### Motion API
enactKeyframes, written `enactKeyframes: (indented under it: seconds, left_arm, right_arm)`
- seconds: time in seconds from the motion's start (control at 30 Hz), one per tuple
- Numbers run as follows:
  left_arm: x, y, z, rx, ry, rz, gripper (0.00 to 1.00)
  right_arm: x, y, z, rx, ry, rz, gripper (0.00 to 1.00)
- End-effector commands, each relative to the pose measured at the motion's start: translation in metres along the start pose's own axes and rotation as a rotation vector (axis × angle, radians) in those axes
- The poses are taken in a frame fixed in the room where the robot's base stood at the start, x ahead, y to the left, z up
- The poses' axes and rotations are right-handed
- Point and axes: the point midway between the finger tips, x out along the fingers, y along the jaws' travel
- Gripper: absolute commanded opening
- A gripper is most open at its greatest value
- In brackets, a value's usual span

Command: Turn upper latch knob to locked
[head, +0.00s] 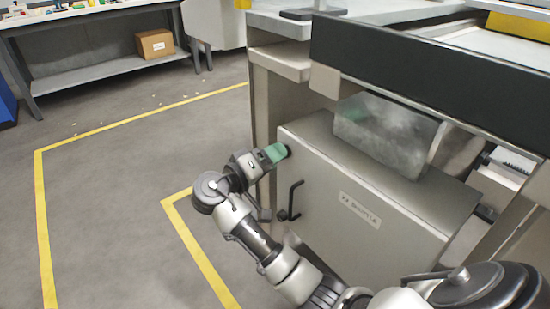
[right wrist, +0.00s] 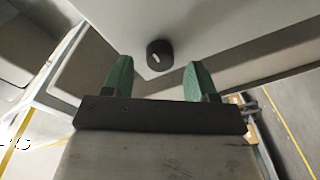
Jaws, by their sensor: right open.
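The upper latch knob (right wrist: 160,54) is a round black knob with a light mark, on the grey cabinet panel. In the head view the knob (head: 288,151) shows only as a dark edge near the panel's upper left corner, mostly behind my gripper. My right gripper (head: 277,153) is at the knob, with green fingers. In the right wrist view the right gripper (right wrist: 160,80) is open, its fingers apart on either side of the knob's line, and the knob appears just beyond the fingertips. Contact cannot be told. My left gripper is not in view.
The cabinet panel (head: 345,240) has a black bar handle (head: 293,200) below the knob and a label plate. A translucent box-like cover (head: 388,135) sits above the panel. A workbench (head: 90,25) with a cardboard box (head: 155,44) stands far left.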

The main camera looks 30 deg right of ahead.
Motion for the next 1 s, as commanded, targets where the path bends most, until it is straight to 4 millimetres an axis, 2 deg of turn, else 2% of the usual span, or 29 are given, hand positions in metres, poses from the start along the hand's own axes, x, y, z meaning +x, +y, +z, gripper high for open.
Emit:
enactKeyframes:
  seconds: [0.13, 0.43, 0.77, 1.0]
  left_arm:
    - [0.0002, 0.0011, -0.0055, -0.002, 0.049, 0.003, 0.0]
    - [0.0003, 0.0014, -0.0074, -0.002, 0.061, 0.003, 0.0]
    - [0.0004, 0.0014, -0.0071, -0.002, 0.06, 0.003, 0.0]
    - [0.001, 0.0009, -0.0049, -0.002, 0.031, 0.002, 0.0]
  right_arm:
    - [0.0114, 0.0001, 0.0001, 0.001, 0.0, 0.001, 0.58]
    - [0.0137, 0.0002, -0.0002, 0.0, 0.0, -0.001, 0.58]
    - [0.0134, -0.0001, 0.0, 0.0, 0.0, -0.002, 0.09]
    - [0.0133, 0.0003, -0.0003, -0.009, 0.0, -0.002, 0.09]
